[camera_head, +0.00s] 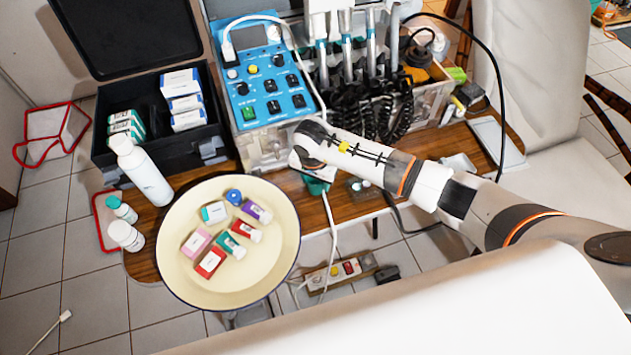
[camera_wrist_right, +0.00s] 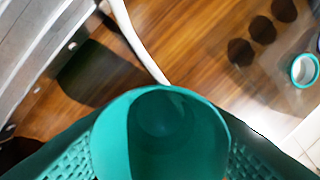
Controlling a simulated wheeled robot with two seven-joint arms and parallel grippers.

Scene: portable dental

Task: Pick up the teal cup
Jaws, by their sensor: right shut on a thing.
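The teal cup (camera_wrist_right: 165,130) fills the lower middle of the right wrist view, its open rim facing the camera. Both fingers of my right gripper (camera_wrist_right: 160,160) press against its sides, so the gripper is shut on it. In the head view a small part of the teal cup (camera_head: 317,186) shows below my right gripper (camera_head: 312,172), at the wooden table's edge in front of the blue dental unit. The arm hides most of the cup there. I cannot tell whether the cup touches the table. My left gripper is not in view.
A round cream tray (camera_head: 215,285) holding small boxes stands to the left. The blue dental unit (camera_head: 262,75) stands close behind the gripper. A white cable (camera_head: 333,235) hangs beside the cup.

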